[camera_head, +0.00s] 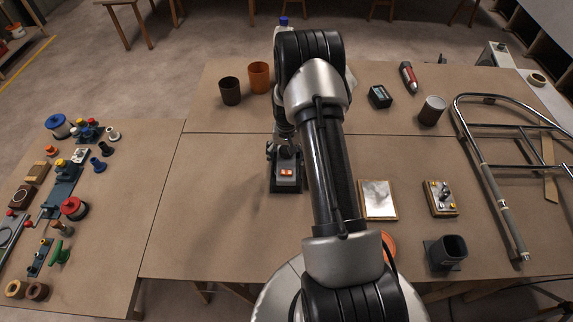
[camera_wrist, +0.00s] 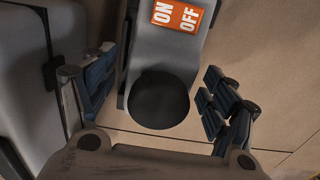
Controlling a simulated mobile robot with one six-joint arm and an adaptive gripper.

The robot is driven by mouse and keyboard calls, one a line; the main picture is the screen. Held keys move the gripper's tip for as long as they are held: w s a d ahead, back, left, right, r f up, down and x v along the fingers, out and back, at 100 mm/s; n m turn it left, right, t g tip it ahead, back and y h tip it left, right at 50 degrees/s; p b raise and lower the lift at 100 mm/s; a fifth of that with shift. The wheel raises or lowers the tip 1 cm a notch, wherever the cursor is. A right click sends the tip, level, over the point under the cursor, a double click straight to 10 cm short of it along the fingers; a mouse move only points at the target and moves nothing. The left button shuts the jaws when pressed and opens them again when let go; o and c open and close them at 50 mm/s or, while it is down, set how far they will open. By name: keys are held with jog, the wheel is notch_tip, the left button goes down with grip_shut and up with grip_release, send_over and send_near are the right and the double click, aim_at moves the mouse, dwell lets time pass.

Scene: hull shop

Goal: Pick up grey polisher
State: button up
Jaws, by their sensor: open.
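The grey polisher (camera_head: 287,184) appears to be the grey machine with an orange switch on the middle of the bench, partly hidden by my arm. In the wrist view the polisher (camera_wrist: 165,55) shows a grey body, an orange ON/OFF switch and a round black end. My gripper (camera_wrist: 158,95) is open, with one finger on each side of the polisher's black end. Gaps show between the fingers and it. In the head view my gripper is largely hidden behind my arm.
A brown cup (camera_head: 230,91) and an orange cup (camera_head: 259,77) stand at the back left. A metal plate (camera_head: 378,200), a dark holder (camera_head: 446,252) and a tubular rail frame (camera_head: 490,180) lie to the right. The bench left of the polisher is clear.

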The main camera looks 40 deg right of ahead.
notch_tip(320, 180, down, 2)
jog(key=shift+f, duration=0.2)
jog(key=shift+c, duration=0.3)
jog(key=shift+r, duration=0.1)
grip_shut()
dwell(0.5)
jog(key=shift+w, duration=0.1)
notch_tip(320, 180, up, 20)
jog(key=p, duration=0.3)
dwell(0.4)
